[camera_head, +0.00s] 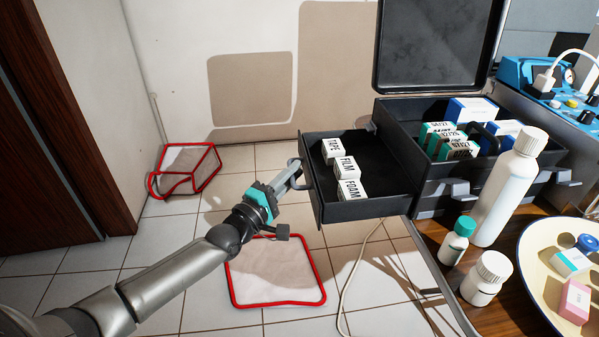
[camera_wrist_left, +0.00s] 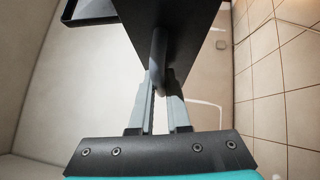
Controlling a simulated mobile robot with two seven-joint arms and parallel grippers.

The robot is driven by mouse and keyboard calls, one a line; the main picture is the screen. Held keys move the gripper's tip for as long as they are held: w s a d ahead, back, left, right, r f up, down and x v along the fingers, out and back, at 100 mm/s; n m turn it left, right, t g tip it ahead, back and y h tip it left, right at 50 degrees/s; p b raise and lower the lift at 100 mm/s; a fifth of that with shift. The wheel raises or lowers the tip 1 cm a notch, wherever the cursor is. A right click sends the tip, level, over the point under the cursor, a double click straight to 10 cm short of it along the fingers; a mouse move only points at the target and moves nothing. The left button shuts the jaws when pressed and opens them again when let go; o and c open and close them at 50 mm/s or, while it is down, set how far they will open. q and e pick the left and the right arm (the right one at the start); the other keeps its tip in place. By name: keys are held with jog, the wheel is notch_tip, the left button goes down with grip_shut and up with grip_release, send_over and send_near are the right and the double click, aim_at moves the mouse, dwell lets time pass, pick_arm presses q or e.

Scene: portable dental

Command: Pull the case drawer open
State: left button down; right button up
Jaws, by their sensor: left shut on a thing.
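The case drawer (camera_head: 381,205) is a dark tray pulled out to the left of the black case (camera_head: 432,187) on the table. Three white boxes labelled TAPE, FILM and FOAM lie in a row inside it. My left gripper (camera_head: 296,172) is shut on the drawer's handle (camera_head: 304,176) at the drawer's left face. In the left wrist view, the fingers (camera_wrist_left: 159,92) close around the dark handle (camera_wrist_left: 158,50), with the drawer's front panel (camera_wrist_left: 185,40) beyond it. My right gripper is not in view.
The case lid (camera_head: 437,45) stands open. White bottles (camera_head: 510,185) and a round tray (camera_head: 535,285) stand on the wooden table at right. A blue device (camera_head: 530,75) is behind them. Red-rimmed bins (camera_head: 275,268) stand on the tiled floor, one below the drawer and one farther left.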

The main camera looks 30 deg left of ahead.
pick_arm(q)
jog(key=shift+s+a, duration=0.15)
jog(key=c, duration=1.2)
grip_release()
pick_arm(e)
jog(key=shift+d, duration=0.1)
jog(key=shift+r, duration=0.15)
pick_arm(q)
jog(key=p+v, duration=0.4)
jog(key=v, duration=1.1)
jog(key=shift+s+f+p, duration=0.1)
jog(key=shift+p, duration=0.25)
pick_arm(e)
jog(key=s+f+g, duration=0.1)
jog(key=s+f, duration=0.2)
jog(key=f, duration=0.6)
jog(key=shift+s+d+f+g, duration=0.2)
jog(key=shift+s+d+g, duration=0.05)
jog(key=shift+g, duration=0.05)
